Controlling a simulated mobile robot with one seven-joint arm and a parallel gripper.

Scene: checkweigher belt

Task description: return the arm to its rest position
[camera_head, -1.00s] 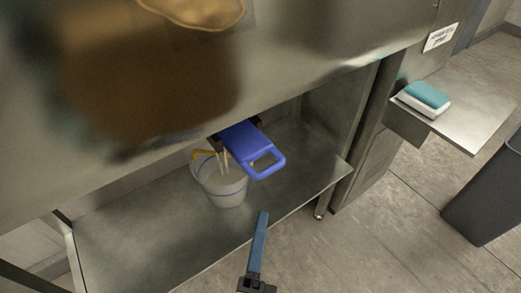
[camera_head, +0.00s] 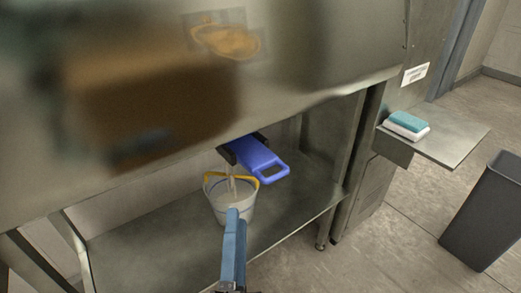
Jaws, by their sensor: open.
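My gripper (camera_head: 235,222) shows at the bottom centre as blue-grey fingers pointing up the picture, with a dark mount at the lower edge. It is open, and I see nothing held in it. The fingers overlap each other in this view, so the gap between them is hard to see. The tips appear just in front of the lower part of a white bucket (camera_head: 217,205); I cannot tell whether they touch it. The rest of my arm is out of view.
A blue handled piece (camera_head: 258,160) sticks out under the steel bench, above the bucket on the lower shelf (camera_head: 140,240). A side shelf (camera_head: 455,146) holds a teal-and-white block (camera_head: 408,124). A dark bin (camera_head: 485,215) stands at right. Floor between is clear.

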